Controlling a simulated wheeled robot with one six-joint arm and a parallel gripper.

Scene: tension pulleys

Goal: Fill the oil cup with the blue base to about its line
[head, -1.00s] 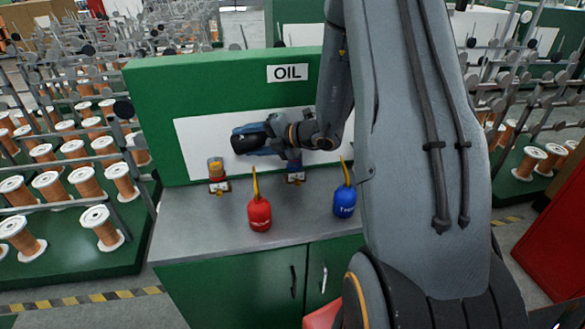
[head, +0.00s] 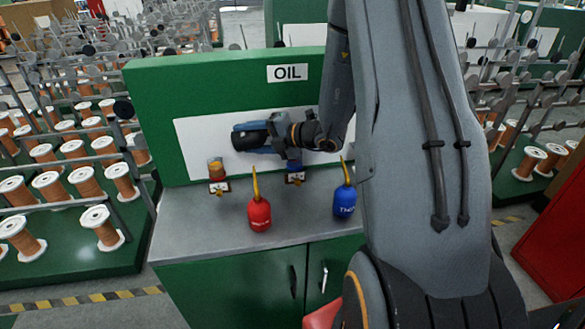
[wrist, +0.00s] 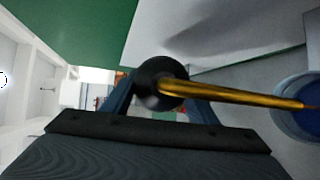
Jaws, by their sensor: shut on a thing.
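My gripper (head: 252,132) is shut on a dark oil can (head: 250,141), held on its side in front of the white panel. In the wrist view the can (wrist: 160,84) shows end-on, and its long yellow spout (wrist: 235,96) points right. The spout tip overlaps the blue inside of a round cup (wrist: 302,108) at the right edge; I cannot tell whether it touches. In the head view the blue-base oil cup (head: 295,177) stands on the bench below my wrist. Its upper part is partly hidden, and its line and oil level cannot be made out.
A red oil can (head: 259,213) and a blue oil can (head: 344,200), both with upright yellow spouts, stand in front. A green backboard with an OIL sign (head: 288,73) rises behind.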

